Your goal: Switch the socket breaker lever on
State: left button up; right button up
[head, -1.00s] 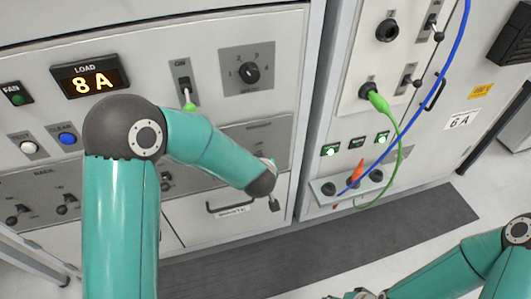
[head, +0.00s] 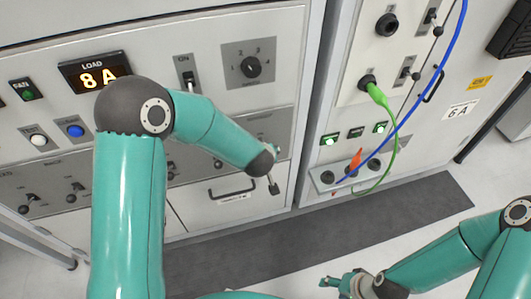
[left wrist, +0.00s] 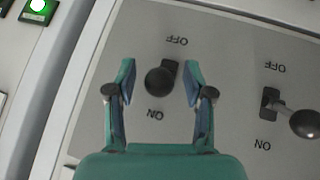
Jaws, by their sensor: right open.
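In the left wrist view a lever with a round black knob (left wrist: 160,81) stands between the fingers of my left gripper (left wrist: 159,70). The gripper is open, with a gap on each side of the knob. The plate has OFF and ON marks, upside down in this view; part of the slot shows on the OFF side. A second black-knobbed lever (left wrist: 304,123) is to the right. No label names either lever as the socket breaker. My right gripper (head: 338,284) is open and empty at the bottom.
A load display (head: 95,76) reads 8 A. The right cabinet carries a green plug (head: 377,94) with a green cable, a blue cable (head: 424,110), an orange plug (head: 355,159) and green lamps. A dark mat (head: 420,208) lies on the floor in front.

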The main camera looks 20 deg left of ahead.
pick_arm(q)
jog(key=shift+d, duration=0.1)
jog(key=v, duration=1.2)
jog(key=shift+f, duration=0.1)
